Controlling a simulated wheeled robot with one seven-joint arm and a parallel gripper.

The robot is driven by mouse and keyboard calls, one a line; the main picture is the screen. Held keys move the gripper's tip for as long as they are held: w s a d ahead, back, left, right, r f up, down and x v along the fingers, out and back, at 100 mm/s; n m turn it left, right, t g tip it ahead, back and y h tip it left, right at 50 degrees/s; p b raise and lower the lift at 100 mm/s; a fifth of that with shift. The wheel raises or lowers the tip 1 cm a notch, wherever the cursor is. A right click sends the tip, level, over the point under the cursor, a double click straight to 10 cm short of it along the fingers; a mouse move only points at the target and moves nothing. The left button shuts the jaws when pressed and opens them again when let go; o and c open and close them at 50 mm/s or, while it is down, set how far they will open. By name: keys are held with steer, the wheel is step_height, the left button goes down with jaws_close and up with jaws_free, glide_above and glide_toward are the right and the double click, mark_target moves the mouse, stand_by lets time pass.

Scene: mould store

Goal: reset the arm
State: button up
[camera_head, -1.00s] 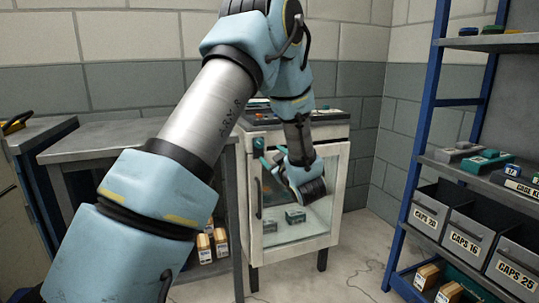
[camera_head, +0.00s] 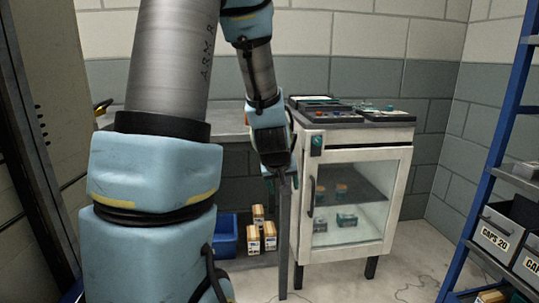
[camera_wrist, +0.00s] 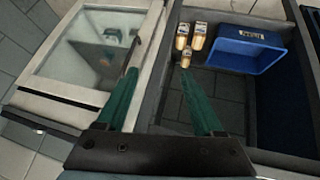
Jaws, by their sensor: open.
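My gripper (camera_wrist: 160,100) shows in the wrist view with its two green fingers spread wide apart and nothing between them. In the head view my arm reaches up and over, and the gripper hangs pointing down in front of the gap between the grey bench (camera_head: 228,122) and the white cabinet (camera_head: 400,190). Its fingertips are mostly hidden there behind my wrist and the bench leg. In the wrist view the cabinet's glass door (camera_wrist: 92,50) lies to the left of the fingers.
Below the bench are a blue bin (camera_head: 226,240) and several small boxes (camera_head: 254,240); the bin also shows in the wrist view (camera_wrist: 240,52). A blue-framed shelf (camera_head: 490,150) with grey bins stands at right. Floor is clear between cabinet and shelf.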

steer(key=s+a+m+g+y+p, duration=0.1)
steer(key=s+a+g, duration=0.2)
steer(key=s+a, duration=0.4)
steer(key=s+a+m+g+y, duration=0.1)
steer(key=s+a+g, duration=0.25)
steer(key=s, duration=0.55)
step_height(320, 180, up, 16)
steer(key=p, duration=1.6)
steer(key=shift+w+r+t, duration=0.2)
steer(key=shift+w+t, duration=0.25)
steer(key=shift+a, duration=0.1)
steer(key=shift+c, duration=0.3)
